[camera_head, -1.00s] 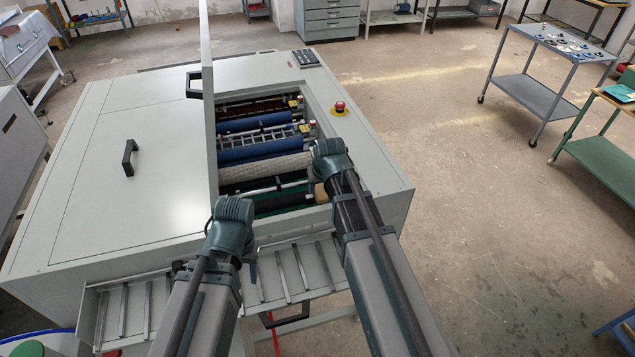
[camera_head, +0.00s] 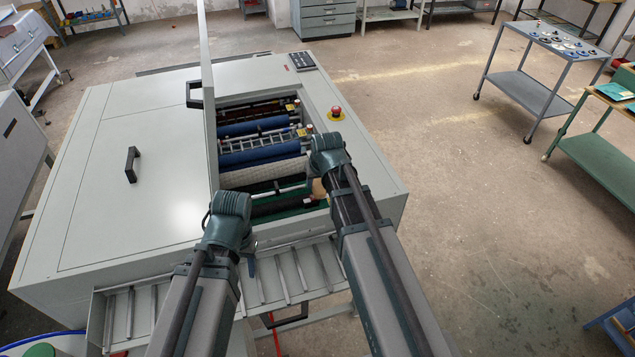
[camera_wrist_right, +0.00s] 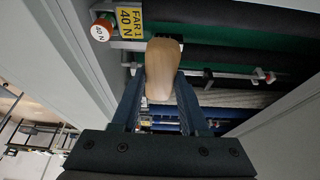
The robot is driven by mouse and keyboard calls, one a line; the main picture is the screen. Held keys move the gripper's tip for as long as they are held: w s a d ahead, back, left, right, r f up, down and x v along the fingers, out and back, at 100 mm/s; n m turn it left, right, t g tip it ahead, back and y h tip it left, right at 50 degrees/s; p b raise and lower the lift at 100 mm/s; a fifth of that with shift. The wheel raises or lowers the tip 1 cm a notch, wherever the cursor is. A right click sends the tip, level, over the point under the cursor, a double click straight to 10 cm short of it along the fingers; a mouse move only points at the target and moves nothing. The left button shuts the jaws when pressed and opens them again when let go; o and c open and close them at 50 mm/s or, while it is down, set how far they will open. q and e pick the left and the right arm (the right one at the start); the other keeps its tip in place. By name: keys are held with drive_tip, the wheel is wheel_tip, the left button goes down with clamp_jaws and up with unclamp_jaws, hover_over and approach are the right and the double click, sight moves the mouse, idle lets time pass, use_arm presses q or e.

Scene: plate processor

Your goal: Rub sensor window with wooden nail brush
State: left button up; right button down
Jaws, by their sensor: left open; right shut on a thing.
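The wooden nail brush (camera_wrist_right: 162,70) is a pale, rounded wooden block. My right gripper (camera_wrist_right: 160,95) is shut on it, with a finger on each side. In the head view a bit of the brush (camera_head: 318,188) shows beside my right wrist, inside the machine's open bay. My left gripper (camera_head: 251,266) is mostly hidden behind its wrist, over the slatted front tray; it is open. I cannot make out the sensor window for certain in either view, nor whether the brush touches anything.
The plate processor (camera_head: 150,240) has its lid (camera_head: 207,100) standing up. Its bay holds blue rollers (camera_head: 255,157), a pale roller (camera_head: 262,175) and crossbars. A yellow "FAR 1 40 N" label (camera_wrist_right: 130,22) and white-capped knob (camera_wrist_right: 100,31) lie near the brush. The bay walls are close.

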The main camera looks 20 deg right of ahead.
sight(318, 184)
use_arm(q)
drive_tip(key=shift+r, duration=0.5)
use_arm(e)
drive_tip(key=shift+r, duration=0.5)
wheel_tip(318, 184, up, 3)
drive_tip(key=p, duration=0.3)
drive_tip(key=shift+r, duration=0.1)
use_arm(q)
wheel_tip(318, 184, up, 3)
drive_tip(key=shift+f+b, duration=0.35)
drive_tip(key=shift+f, duration=0.15)
use_arm(e)
drive_tip(key=shift+f, duration=0.55)
use_arm(q)
drive_tip(key=shift+f, duration=0.1)
use_arm(e)
drive_tip(key=shift+f, duration=0.15)
